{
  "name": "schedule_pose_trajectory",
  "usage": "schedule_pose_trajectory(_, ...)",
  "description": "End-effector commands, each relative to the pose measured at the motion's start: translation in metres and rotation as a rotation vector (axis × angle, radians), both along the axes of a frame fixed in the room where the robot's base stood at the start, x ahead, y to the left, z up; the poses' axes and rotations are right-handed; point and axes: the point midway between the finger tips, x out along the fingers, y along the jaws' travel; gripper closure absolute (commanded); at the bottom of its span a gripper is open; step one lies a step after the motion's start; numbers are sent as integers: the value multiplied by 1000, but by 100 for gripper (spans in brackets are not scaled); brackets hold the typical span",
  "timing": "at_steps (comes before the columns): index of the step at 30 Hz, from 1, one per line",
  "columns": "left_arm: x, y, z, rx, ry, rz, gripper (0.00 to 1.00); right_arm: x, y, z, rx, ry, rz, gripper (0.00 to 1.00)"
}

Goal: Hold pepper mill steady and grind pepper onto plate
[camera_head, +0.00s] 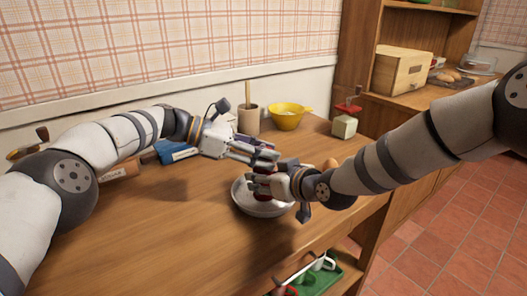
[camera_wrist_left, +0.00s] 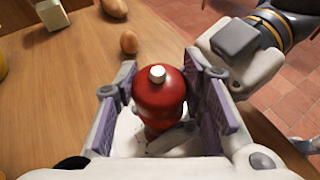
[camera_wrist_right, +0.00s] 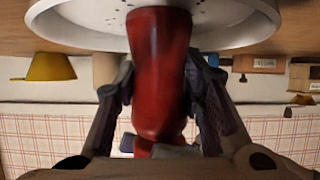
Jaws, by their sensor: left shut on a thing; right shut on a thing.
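The red pepper mill (camera_wrist_left: 160,100) has a silver knob on top and stands between both grippers over the plate. My left gripper (camera_head: 268,153) is shut on its upper part, with a pad on each side in the left wrist view. My right gripper (camera_head: 256,183) is shut lower on its body (camera_wrist_right: 158,75). The white plate (camera_head: 245,202) lies on the table below; the right wrist view shows small dark specks on it (camera_wrist_right: 95,17). The grippers hide most of the mill in the head view. I cannot tell whether its base touches the plate.
A yellow bowl (camera_head: 286,117), a wooden cup with a handle (camera_head: 248,121) and a red-topped grinder (camera_head: 344,125) stand at the back. A blue box (camera_head: 176,151) lies behind my left arm. An egg (camera_wrist_left: 129,42) is near the mill. The front left table is clear.

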Motion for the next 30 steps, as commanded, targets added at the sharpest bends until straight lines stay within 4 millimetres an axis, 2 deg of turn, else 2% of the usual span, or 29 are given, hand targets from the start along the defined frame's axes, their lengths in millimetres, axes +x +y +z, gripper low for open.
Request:
schedule_pose_trajectory(3,-3,-2,-3,-1,9,-11,91,2,-3,-1,1,1,-7,96)
schedule_pose_trajectory(4,-3,-2,-3,-1,9,-11,56,2,-3,-1,1,1,-7,96)
schedule_pose_trajectory(6,-3,-2,-3,-1,8,-10,43,2,-2,-1,1,1,-7,96)
schedule_pose_trajectory(17,-1,3,0,0,3,-2,43,1,-1,-1,0,1,-3,96)
schedule_pose_trajectory(20,-2,19,8,1,3,0,43,0,-1,-1,0,2,-3,96)
schedule_pose_trajectory(27,-8,78,31,-1,3,-2,43,0,-1,-1,0,2,-2,96)
schedule_pose_trajectory(30,-10,96,38,0,3,-3,43,0,-1,-1,0,2,-2,96)
